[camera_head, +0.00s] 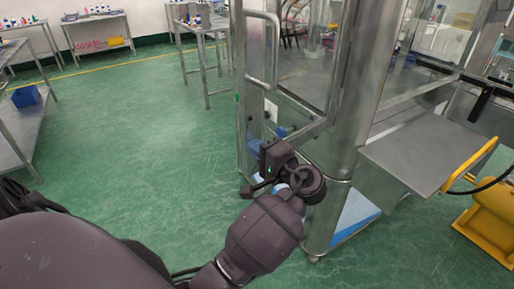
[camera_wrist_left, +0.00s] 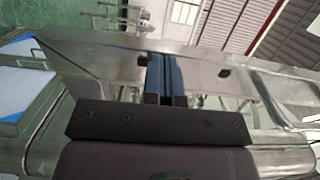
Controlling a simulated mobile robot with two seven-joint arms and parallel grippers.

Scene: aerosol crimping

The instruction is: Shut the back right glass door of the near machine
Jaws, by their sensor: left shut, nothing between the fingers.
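The near machine (camera_head: 348,110) has a polished steel frame with glass panels. A glass door (camera_head: 300,72) with a steel-edged frame and a long bar handle (camera_head: 262,50) is on its left side. It appears to stand open, but its exact angle is hard to tell. My right gripper is not in view.
Steel tables with bottles (camera_head: 200,28) stand at the back, and a blue bin (camera_head: 26,96) sits on a left shelf. Green floor (camera_head: 140,130) left of the machine is clear.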

